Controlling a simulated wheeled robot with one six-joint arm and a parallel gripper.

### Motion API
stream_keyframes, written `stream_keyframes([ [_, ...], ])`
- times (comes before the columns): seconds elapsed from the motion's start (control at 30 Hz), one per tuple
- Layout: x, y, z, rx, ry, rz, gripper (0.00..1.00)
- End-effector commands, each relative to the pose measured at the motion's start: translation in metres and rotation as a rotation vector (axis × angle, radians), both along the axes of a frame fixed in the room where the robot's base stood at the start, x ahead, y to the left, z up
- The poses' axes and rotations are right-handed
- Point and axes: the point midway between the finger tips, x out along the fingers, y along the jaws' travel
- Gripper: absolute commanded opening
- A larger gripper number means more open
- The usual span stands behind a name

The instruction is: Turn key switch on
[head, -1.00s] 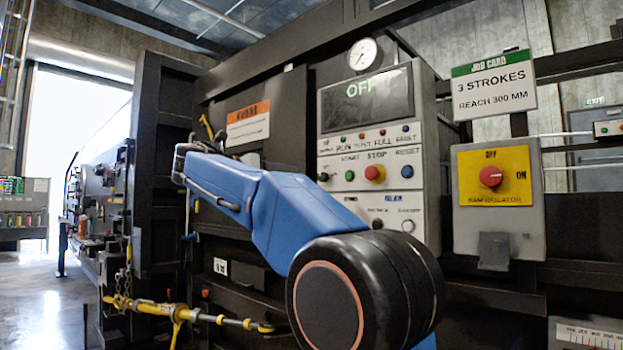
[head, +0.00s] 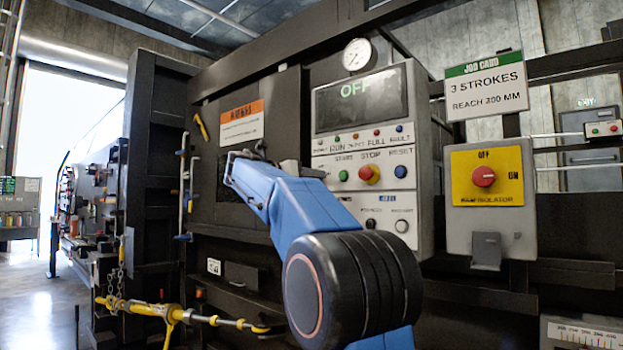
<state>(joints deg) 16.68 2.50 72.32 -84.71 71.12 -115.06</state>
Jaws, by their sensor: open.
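The grey control panel (head: 416,152) stands in the middle, with a dark display (head: 362,100) reading OFF. The key switch, at the left end of this row, is not clearly visible now; my arm's end covers that spot. My gripper (head: 300,170) shows only in small part beyond my blue forearm, close to the panel's left edge. It is open; its fingertips are not clear, and I cannot tell whether it touches the switch.
A yellow isolator plate with a red knob (head: 483,177) is right of the panel, under a job card (head: 486,86) reading 3 STROKES. A yellow bar (head: 150,309) juts out at lower left. Open floor (head: 35,310) lies at far left.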

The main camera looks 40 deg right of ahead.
Motion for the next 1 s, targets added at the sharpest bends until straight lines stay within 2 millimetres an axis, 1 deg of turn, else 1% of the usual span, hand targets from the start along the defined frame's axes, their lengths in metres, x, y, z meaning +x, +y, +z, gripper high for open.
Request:
stream_keyframes([
  [0.13,0.0004,-0.0071,-0.0001,0.000,0.000,0.000,0.45],
  [0.4,0.0007,-0.0083,-0.0002,0.000,0.000,0.001,0.45],
  [0.43,0.0008,-0.0083,-0.0004,0.000,0.000,0.001,0.43],
  [0.47,0.0007,-0.0083,-0.0003,0.000,0.000,0.001,0.35],
  [0.5,0.0008,-0.0082,-0.0004,0.000,0.000,0.001,0.26],
  [0.6,0.0007,-0.0082,-0.0003,0.000,0.000,0.001,0.04],
  [0.83,0.0007,-0.0081,-0.0003,0.002,-0.009,0.001,0.04],
  [1.0,0.0006,-0.0081,-0.0004,0.005,-0.057,0.001,0.04],
])
